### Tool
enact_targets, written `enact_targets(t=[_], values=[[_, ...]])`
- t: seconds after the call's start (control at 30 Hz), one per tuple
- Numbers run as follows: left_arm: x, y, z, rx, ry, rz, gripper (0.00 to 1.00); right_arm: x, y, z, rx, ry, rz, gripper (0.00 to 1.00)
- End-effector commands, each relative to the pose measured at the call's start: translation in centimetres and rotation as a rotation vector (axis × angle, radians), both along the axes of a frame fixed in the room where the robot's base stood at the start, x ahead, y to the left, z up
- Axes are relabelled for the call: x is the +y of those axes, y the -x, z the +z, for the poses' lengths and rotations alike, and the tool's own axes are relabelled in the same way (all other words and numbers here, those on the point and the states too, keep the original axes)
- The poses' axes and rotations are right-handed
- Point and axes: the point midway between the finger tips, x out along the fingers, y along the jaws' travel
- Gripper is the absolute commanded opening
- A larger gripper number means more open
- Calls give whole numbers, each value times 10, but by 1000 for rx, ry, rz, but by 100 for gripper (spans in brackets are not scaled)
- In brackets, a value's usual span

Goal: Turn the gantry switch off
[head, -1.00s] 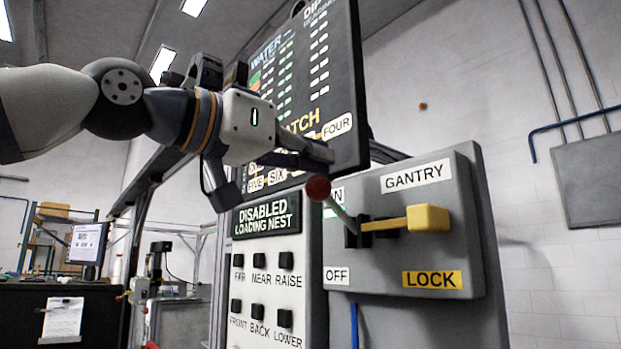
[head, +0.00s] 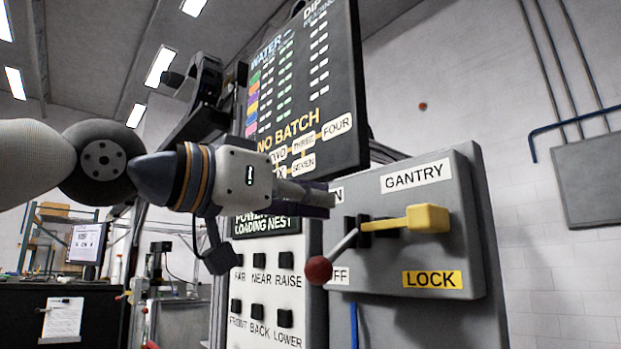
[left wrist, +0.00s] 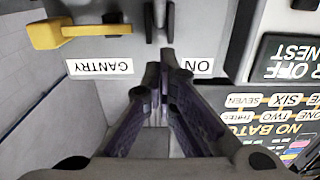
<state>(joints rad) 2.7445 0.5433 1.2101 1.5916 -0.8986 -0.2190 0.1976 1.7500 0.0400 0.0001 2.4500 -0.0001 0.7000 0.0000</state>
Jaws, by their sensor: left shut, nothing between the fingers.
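The gantry switch is a lever with a red ball knob (head: 319,270) on a grey box (head: 460,200) in the head view. The lever now slants down and left, its knob partly over the OFF label (head: 339,276). The ON label (head: 337,195) is above, partly hidden by my left gripper (head: 331,200). That gripper is shut and empty, just above and left of the lever's pivot. In the left wrist view, upside down, its closed fingertips (left wrist: 158,65) are near the ON label (left wrist: 198,68). My right gripper is not in view.
A yellow lock handle (head: 428,219) sticks out just right of the lever. A button panel (head: 268,290) with several black buttons lies below left. A large display (head: 320,90) hangs above. The space left of the panel is open.

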Motion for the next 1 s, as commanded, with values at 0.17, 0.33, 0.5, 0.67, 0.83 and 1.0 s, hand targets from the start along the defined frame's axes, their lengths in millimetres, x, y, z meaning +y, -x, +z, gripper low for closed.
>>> enact_targets(t=[0.17, 0.33, 0.5, 0.67, 0.83, 1.0], values=[[12, 9, 10, -2, 2, 0, 0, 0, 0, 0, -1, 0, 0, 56], [26, 19, 12, -4, 2, 0, 0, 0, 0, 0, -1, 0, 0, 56], [54, 39, 12, -5, 3, 0, 0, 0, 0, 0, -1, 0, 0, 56], [70, 51, 11, -3, 2, 0, 0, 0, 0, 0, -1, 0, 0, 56], [72, 52, 10, -2, 1, 0, 0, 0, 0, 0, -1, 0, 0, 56], [71, 52, 10, -2, 1, 0, 0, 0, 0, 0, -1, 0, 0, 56]])
